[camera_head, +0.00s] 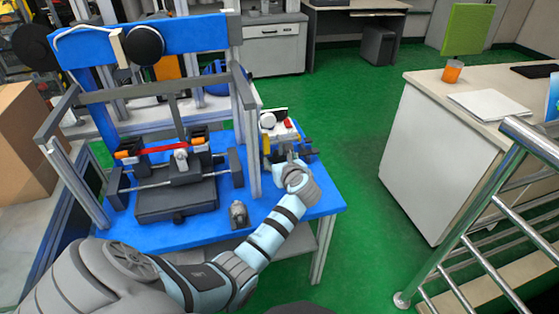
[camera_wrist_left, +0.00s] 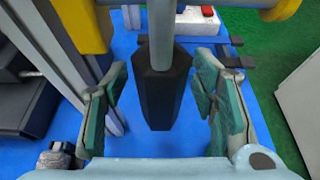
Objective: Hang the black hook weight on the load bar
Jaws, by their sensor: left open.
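The black hook weight (camera_wrist_left: 166,92) is a dark faceted block in the left wrist view, with a grey rod (camera_wrist_left: 162,35) rising from it to the top of the picture. The rod's upper end meets or passes a pale horizontal bar (camera_wrist_left: 205,4); I cannot tell whether this is the load bar or whether they touch. My left gripper (camera_wrist_left: 160,100) is open, with one green-padded finger on each side of the weight and gaps between. In the head view my left gripper (camera_head: 286,158) is beside the tower's right post, and the weight cannot be made out there. My right gripper is out of view.
The drop tower frame (camera_head: 247,130) stands on a blue table (camera_head: 270,220). A white box with a red button (camera_wrist_left: 196,20) and dark handles lie just beyond the gripper. A small grey metal piece (camera_head: 238,214) sits at the table's front. Green floor is open to the right.

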